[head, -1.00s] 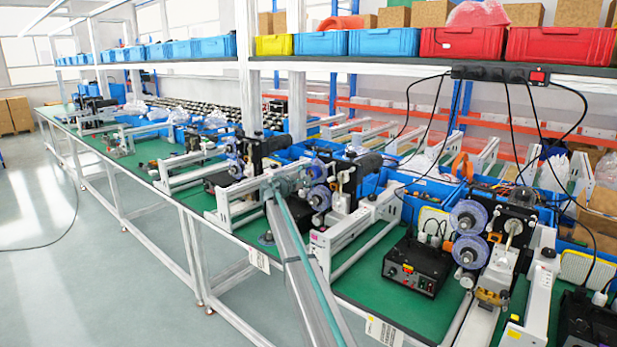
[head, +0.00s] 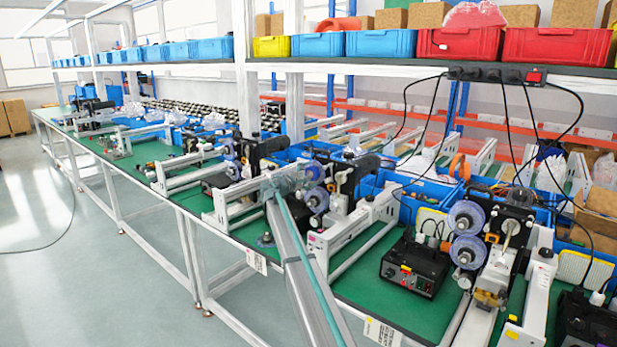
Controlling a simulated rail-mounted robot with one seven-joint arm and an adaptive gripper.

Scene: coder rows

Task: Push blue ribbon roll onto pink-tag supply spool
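Two bluish disc-like rolls, an upper one (head: 315,171) and a lower one (head: 316,199), show on the middle machine, just right of a long grey beam with a green edge. I cannot tell which, if either, is the blue ribbon roll. A small pinkish mark (head: 315,239) shows on the white frame (head: 345,229) below them and may be the pink tag. The supply spool cannot be made out surely. A grey-green part (head: 287,180) at the beam's top may be my gripper; its fingers and any held thing cannot be made out.
Another machine at right carries two bluish rolls (head: 466,216). A black control box (head: 415,264) stands on the green bench (head: 378,293) between the machines. Several similar machines line the bench toward the far left. A shelf (head: 390,65) with bins runs above; black cables hang at right.

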